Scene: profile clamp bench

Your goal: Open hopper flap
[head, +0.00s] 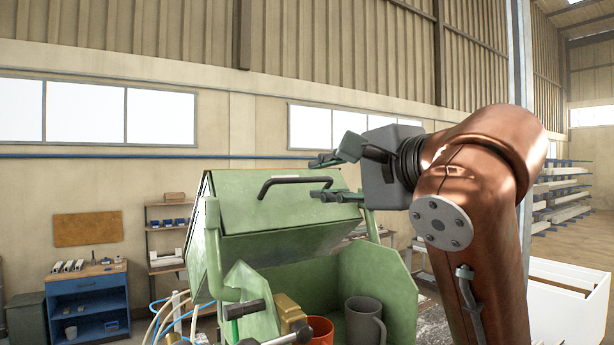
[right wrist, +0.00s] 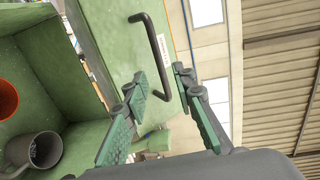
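The green hopper flap (head: 275,205) is a sloping panel at the upper front of the green box. Its black bar handle (head: 290,181) shows on its face, and the handle also crosses the right wrist view (right wrist: 158,50). My right gripper (head: 322,176) comes in from the right at the handle's right end. Its two green-padded fingers are apart, with the handle's near end between or just beyond the fingertips in the right wrist view (right wrist: 160,80). Contact with the handle cannot be made out. My left gripper does not show.
Below the flap, a grey mug (head: 361,322), an orange pot (head: 320,330) and a brass-coloured block (head: 287,308) are in or by the open green compartment. A black-knobbed lever (head: 247,309) stands at its front left. A blue cabinet (head: 90,300) stands far left, and a white bin (head: 568,300) right.

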